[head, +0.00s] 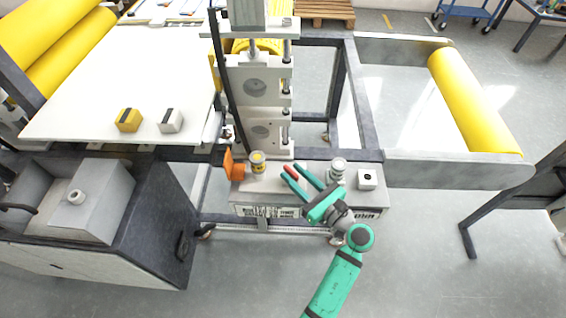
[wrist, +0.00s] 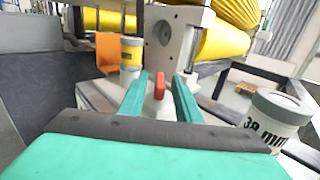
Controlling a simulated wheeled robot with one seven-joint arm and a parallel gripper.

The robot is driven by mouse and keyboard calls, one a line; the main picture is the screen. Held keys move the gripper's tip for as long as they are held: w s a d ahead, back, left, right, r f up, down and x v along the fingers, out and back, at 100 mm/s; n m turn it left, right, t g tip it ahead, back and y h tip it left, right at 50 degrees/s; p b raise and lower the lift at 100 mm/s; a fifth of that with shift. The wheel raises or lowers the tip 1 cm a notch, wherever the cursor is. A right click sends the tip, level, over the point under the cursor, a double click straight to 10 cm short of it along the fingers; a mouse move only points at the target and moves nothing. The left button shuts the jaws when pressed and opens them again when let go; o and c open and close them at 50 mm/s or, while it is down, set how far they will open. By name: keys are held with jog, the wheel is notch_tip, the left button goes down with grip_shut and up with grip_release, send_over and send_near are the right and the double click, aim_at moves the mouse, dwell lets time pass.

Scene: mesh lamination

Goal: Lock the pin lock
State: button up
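A small red piece (head: 291,171), which looks like the handle of the pin lock, stands on the light bench below the roller frame. It also shows in the wrist view (wrist: 160,84), upright, between the fingers and just ahead of them. My gripper (head: 295,172) has green fingers spread apart, with a visible gap on each side of the red piece (wrist: 160,92). I see no clear contact. The lower part of the red piece and its pin are too small or hidden to tell.
A yellow-banded cylinder (head: 258,163) and orange bracket (head: 232,167) stand left of my gripper. The upright roller frame (head: 272,100) rises behind.

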aim_at(284, 166)
jog(key=x, duration=0.5)
jog(key=shift+w+a, duration=0.1)
jog(key=shift+a, duration=0.05)
jog(key=shift+w+a, duration=0.1)
jog(key=shift+w, duration=0.2)
jog(key=shift+s+a, duration=0.1)
jog(key=shift+a, duration=0.05)
grip_shut()
